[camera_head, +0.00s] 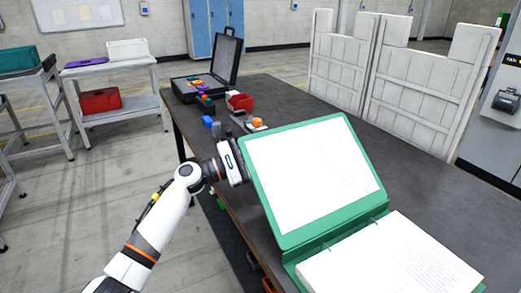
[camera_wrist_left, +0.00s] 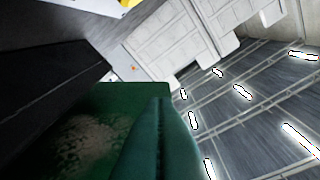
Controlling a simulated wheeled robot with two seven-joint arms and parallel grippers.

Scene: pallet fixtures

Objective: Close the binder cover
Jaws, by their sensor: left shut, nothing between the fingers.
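The green binder lies open on the dark table. Its cover (camera_head: 313,177), with a white inner face, stands raised and tilted at the hinge side. The page stack (camera_head: 393,262) lies in the near part of the binder, at the lower right. My left gripper (camera_head: 237,162) is at the cover's left edge, on its outer side; its fingertips are hidden behind the cover. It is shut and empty. In the left wrist view the green cover (camera_wrist_left: 95,135) fills the lower middle, very close; whether the fingers touch it is unclear. My right gripper is not in view.
On the table (camera_head: 290,98) behind the binder are a red bin (camera_head: 240,102), small coloured parts and an open black case (camera_head: 212,75). White panels (camera_head: 405,80) stand behind the table. A shelf cart (camera_head: 115,90) is at the left.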

